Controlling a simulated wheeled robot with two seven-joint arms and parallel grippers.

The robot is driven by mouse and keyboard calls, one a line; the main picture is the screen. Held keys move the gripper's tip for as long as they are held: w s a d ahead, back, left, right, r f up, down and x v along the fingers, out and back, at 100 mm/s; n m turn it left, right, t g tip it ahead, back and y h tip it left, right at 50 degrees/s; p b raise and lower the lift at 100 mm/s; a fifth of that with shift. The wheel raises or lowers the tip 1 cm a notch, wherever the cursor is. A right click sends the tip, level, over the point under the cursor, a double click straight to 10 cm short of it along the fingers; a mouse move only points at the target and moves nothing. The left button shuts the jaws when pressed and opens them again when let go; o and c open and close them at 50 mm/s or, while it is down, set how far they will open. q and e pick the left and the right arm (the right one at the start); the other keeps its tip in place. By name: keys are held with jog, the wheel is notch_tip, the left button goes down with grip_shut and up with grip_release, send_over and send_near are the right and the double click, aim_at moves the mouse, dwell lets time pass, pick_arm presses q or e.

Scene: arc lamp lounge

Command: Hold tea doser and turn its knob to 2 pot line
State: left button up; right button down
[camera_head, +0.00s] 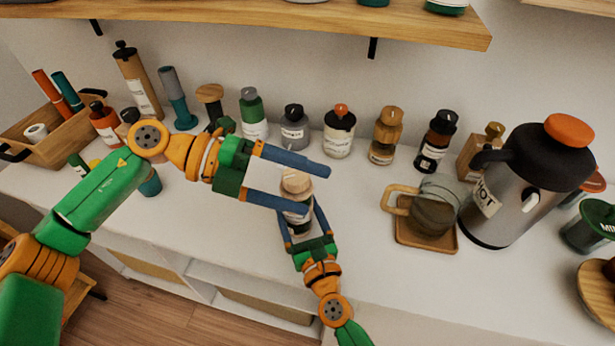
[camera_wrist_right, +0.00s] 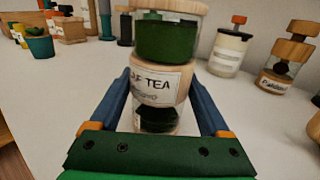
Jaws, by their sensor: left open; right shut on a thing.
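The tea doser (camera_head: 297,184) stands near the front of the white counter, with a pale wooden top and a label partly reading "TEA". In the right wrist view the doser (camera_wrist_right: 160,85) has a wooden lid, a glass section with dark green contents, a labelled wooden band and a clear lower part. My right gripper (camera_head: 301,211) is shut on the doser's body, one blue finger on each side. My left gripper (camera_head: 317,190) is open, its fingers on either side of the doser's top as seen from above. Contact there cannot be told. The 2 pot line is not readable.
A glass cup on a wooden tray (camera_head: 427,239) and a large "HOT" flask (camera_head: 510,190) stand to the right. Several jars and bottles, one with an orange lid (camera_head: 339,135), line the wall. A wooden caddy (camera_head: 60,135) is at left. A shelf (camera_head: 250,22) hangs above.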

pick_arm(q)
jog(key=w+a+f+n+t+h, duration=0.15)
jog(key=a+n+t+h, duration=0.3)
jog(key=n, duration=0.75)
jog(key=n+t+y, duration=0.2)
jog(key=n+t, duration=0.4)
jog(key=n, duration=0.5)
send_near(312, 186)
jog(key=shift+w+a+r, duration=0.3)
jog(key=shift+a+r, duration=0.1)
jog(key=shift+r, duration=0.2)
jog(key=shift+w+a+r, duration=0.3)
jog(key=shift+a+r, duration=0.1)
jog(key=shift+r, duration=0.2)
jog(key=x, duration=1.1)
jog(key=shift+d+f, duration=0.1)
jog(key=shift+d, duration=0.1)
jog(key=shift+s+g, duration=0.1)
jog(key=shift+g, duration=0.25)
jog(key=c, duration=1.4)
